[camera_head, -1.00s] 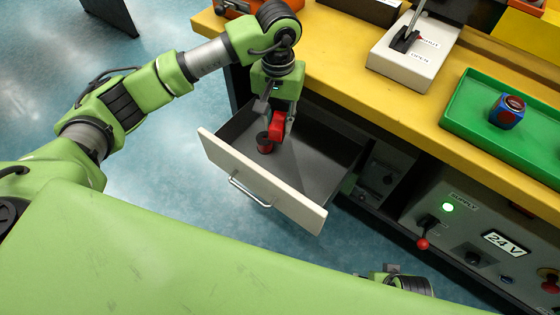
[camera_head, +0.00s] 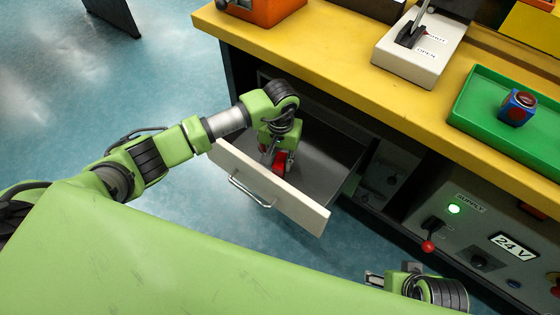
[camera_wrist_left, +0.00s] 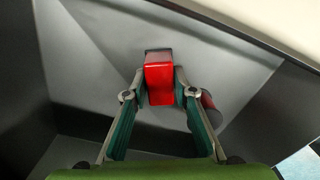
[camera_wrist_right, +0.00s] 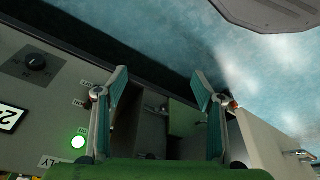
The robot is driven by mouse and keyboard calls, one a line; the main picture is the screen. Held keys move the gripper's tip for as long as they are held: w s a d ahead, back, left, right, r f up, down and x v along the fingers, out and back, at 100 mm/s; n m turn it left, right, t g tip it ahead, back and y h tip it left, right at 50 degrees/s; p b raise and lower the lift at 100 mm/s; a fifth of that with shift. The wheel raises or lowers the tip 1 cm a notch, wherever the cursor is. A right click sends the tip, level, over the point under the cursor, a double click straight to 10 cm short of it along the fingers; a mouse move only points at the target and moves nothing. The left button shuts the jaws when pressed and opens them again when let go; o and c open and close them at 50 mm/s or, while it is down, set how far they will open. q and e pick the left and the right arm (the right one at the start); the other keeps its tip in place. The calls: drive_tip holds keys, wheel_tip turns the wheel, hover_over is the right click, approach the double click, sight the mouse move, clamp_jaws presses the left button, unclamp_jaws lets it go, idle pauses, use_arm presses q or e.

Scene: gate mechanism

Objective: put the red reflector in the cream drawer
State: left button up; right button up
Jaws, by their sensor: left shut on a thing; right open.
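The cream drawer (camera_head: 285,197) is pulled open below the yellow bench, with a grey inside. My left gripper (camera_head: 277,164) is down inside it, fingers pointing at the drawer floor. It is shut on the red reflector (camera_wrist_left: 159,80), a red block between the fingertips, which also shows in the head view (camera_head: 281,160). The block is close to the floor; I cannot tell whether it touches. A dark red cylinder (camera_wrist_left: 210,107) lies beside the right finger, partly hidden. My right gripper (camera_wrist_right: 160,85) is open and empty, low in front of the cabinet.
The yellow bench (camera_head: 330,72) carries a lever box (camera_head: 418,52) and a green tray (camera_head: 482,108) with a blue and red cube (camera_head: 517,108). A supply panel with a red-knobbed lever (camera_head: 428,246) is right of the drawer.

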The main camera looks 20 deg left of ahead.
sight(280, 160)
use_arm(q)
drive_tip(key=shift+f, duration=0.1)
use_arm(e)
drive_tip(key=shift+r, duration=0.1)
use_arm(q)
drive_tip(key=shift+f, duration=0.15)
use_arm(e)
drive_tip(key=shift+s+r, duration=0.1)
drive_tip(key=shift+r, duration=0.25)
use_arm(q)
drive_tip(key=o, duration=1.1)
use_arm(e)
drive_tip(key=shift+r, duration=0.15)
use_arm(q)
wheel_tip(280, 160, up, 12)
drive_tip(key=shift+r+p, duration=0.2)
drive_tip(key=shift+p, duration=0.65)
use_arm(e)
wheel_tip(280, 160, down, 7)
drive_tip(key=shift+w, duration=0.25)
drive_tip(key=shift+a, duration=0.1)
